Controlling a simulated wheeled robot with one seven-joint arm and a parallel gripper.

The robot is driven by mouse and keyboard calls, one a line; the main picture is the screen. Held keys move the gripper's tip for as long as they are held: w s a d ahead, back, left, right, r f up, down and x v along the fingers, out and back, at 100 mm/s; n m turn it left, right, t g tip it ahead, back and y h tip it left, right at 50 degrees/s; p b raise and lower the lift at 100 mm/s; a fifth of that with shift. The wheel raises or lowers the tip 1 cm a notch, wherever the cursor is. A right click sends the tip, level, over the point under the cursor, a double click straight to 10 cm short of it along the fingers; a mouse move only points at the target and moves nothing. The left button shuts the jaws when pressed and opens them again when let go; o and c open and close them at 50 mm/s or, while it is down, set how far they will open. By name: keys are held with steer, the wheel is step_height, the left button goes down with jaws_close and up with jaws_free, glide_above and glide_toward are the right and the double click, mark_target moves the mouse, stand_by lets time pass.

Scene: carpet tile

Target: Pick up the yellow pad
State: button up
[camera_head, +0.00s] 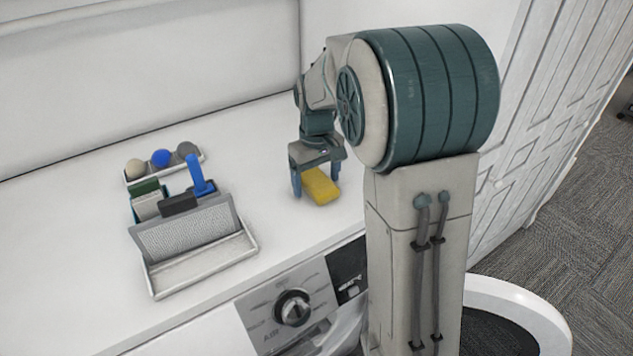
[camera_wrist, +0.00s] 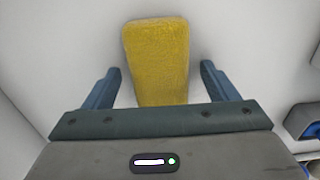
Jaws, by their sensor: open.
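The yellow pad (camera_head: 319,186) lies on the white counter, right of the middle of the head view. In the wrist view the yellow pad (camera_wrist: 157,58) is a rounded rectangle lying between and beyond the fingertips. My gripper (camera_head: 314,190) points down over it. Its two blue fingers are apart, one on each side of the pad, with a clear gap on both sides in the wrist view (camera_wrist: 160,80). The near end of the pad is hidden by my gripper's body. I cannot tell the exact height of the fingertips above the counter.
A desk organizer (camera_head: 197,240) with a mesh front and a blue item (camera_head: 201,175) stands left on the counter (camera_head: 70,215). Behind it a small tray holds a beige ball (camera_head: 134,168), a blue ball (camera_head: 161,158) and a grey ball (camera_head: 186,149). A washing machine dial (camera_head: 293,307) is below the front edge.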

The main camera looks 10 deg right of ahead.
steer(key=c, duration=1.1)
steer(key=shift+c, duration=0.2)
